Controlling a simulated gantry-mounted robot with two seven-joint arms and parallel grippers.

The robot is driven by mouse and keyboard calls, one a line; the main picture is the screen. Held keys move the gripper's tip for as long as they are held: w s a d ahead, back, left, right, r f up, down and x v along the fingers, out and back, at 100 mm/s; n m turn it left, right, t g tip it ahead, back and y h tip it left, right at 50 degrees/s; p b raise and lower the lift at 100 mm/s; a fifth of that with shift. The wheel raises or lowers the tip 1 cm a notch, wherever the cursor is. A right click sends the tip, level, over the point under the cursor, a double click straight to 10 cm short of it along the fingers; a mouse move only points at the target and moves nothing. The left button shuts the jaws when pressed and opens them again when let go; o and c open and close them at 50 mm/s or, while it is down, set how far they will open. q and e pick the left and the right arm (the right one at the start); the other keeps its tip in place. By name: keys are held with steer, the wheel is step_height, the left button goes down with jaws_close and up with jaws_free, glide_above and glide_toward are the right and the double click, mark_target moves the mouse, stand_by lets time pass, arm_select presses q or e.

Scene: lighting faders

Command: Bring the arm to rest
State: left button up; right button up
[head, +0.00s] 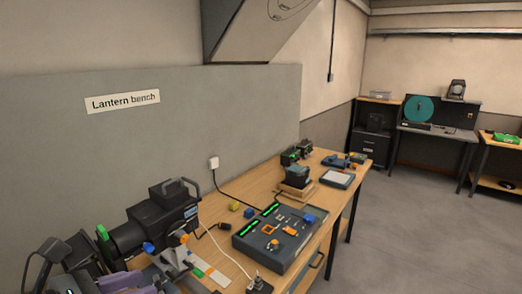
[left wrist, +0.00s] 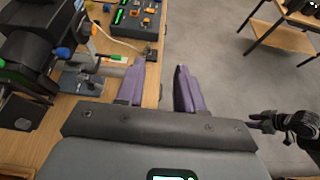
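My left gripper (head: 134,280) is at the bottom left of the head view, by the near end of the wooden bench (head: 222,212). Its two purple fingers stand apart with nothing between them in the left wrist view (left wrist: 159,88). There, one finger is over the bench edge and the other over the grey floor. The left gripper holds nothing. My right gripper does not show in the head view. A dark jointed part at the right of the left wrist view shows no clear fingers.
A black stage lantern (head: 150,225) stands on the bench close to my left gripper. A fader console (head: 278,238) with green lights lies farther along, by a plug block (head: 259,286) and cable. Open floor (head: 420,240) lies right of the bench. Other workbenches stand at the back right.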

arm_select(q)
steer(key=s+d+f+n+g+h, duration=0.2)
steer(key=s+d+f+n, duration=0.25)
steer(key=d+f, duration=0.55)
steer(key=s+d+f+n+g+h, duration=0.2)
steer(key=s+d+f+n, duration=0.4)
steer(key=f, duration=0.8)
steer(key=s+a+f+n+g+y, duration=0.1)
steer(key=s+a+f+n+y, duration=0.35)
steer(key=n, duration=0.55)
steer(key=s+a+f+n+g+y, duration=0.1)
steer(key=a+f+n+y, duration=0.2)
steer(key=a+f+n, duration=0.55)
steer(key=s+a+f+n+g+y, duration=0.1)
steer(key=s+a+f+n+y, duration=0.25)
steer(key=n, duration=0.85)
step_height(320, 180, up, 32)
steer(key=a+p, duration=0.1)
steer(key=p, duration=2.9)
steer(key=shift+s+f+n, duration=0.15)
steer(key=shift+n, duration=0.15)
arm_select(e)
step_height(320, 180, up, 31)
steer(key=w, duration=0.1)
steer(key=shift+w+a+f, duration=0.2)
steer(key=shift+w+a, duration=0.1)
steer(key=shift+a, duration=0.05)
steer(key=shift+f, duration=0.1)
